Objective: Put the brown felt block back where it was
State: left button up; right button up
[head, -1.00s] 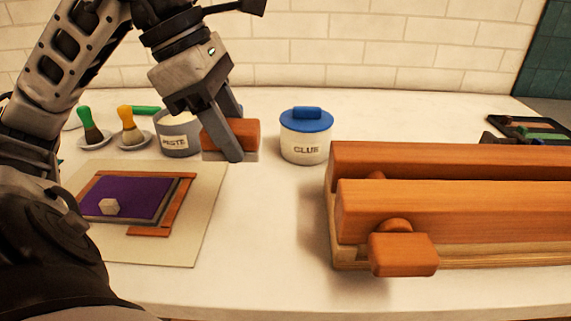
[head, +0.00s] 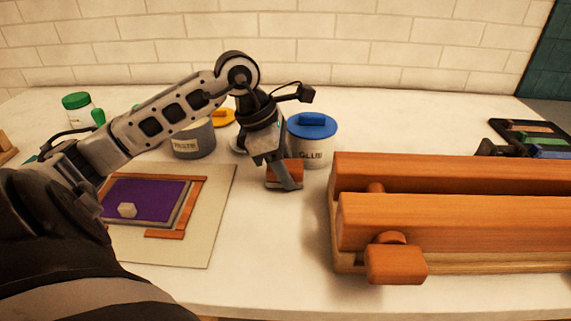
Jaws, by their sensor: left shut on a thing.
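The brown felt block (head: 291,168) has a brown top, and its pale lower part is mostly hidden now. My left gripper (head: 284,182) is shut on it, pointing down. It holds the block low over the white table, just in front of the glue jar (head: 320,135) and right of the cream board. I cannot tell whether the block touches the table. My right gripper is not in view.
The paste pot (head: 190,146) stands left of my gripper. A large wooden press (head: 440,222) fills the right. A dark tray (head: 560,133) lies behind it.

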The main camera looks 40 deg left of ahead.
pick_arm(q)
jog(key=shift+f, duration=0.2)
jog(key=o, duration=0.9)
jog(key=shift+o, duration=0.2)
jog(key=shift+r, duration=0.2)
jog(key=v, duration=1.2)
jog(key=shift+d, duration=0.1)
